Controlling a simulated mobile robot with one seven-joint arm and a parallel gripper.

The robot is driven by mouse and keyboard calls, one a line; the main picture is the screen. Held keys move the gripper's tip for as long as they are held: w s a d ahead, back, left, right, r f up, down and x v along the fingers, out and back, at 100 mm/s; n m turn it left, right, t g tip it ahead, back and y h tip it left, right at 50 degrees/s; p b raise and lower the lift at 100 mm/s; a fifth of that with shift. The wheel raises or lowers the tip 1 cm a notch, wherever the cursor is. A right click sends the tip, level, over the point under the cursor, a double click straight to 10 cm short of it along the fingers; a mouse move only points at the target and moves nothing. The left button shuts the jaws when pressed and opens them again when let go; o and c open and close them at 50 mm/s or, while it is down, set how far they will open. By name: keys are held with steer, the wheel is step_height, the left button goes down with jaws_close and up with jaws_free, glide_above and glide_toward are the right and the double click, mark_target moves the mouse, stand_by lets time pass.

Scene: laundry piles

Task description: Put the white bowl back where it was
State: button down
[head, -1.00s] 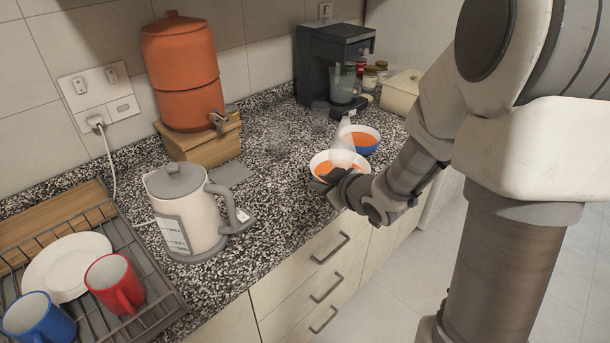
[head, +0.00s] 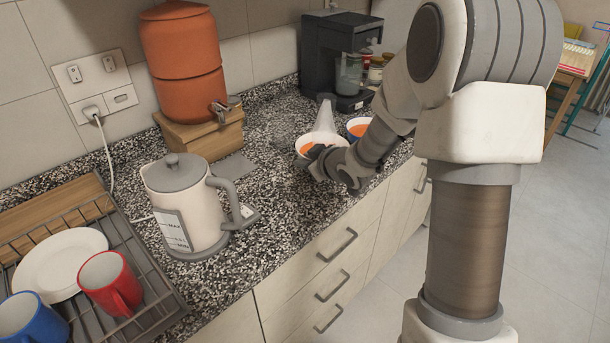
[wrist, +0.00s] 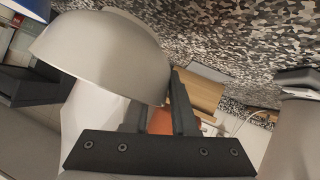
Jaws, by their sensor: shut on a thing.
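The white bowl (head: 304,143), with orange inside, is at the gripper near the counter's front edge. My gripper (head: 318,160) is shut on it at its near side. In the wrist view the bowl's pale outer wall (wrist: 110,50) fills the upper left, with a dark finger (wrist: 181,100) beside it. I cannot tell whether the bowl touches the counter. A pale see-through tapered shape (head: 325,115) rises at the bowl; its base is hidden.
A coffee machine (head: 325,55) is behind. The kettle (head: 185,215), orange dispenser (head: 185,60) and dish rack (head: 150,310) are left. Speckled counter (head: 275,185) is clear between kettle and bowl.

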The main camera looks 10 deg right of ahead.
steer(key=shift+w+a+f, duration=0.15)
steer(key=shift+w+f, duration=0.05)
steer(key=shift+w, duration=0.15)
step_height(320, 180, down, 4)
steer(key=shift+r+b, duration=0.1)
steer(key=shift+b, duration=0.35)
steer(key=c, duration=0.7)
jaws_free()
steer(key=shift+s, duration=0.1)
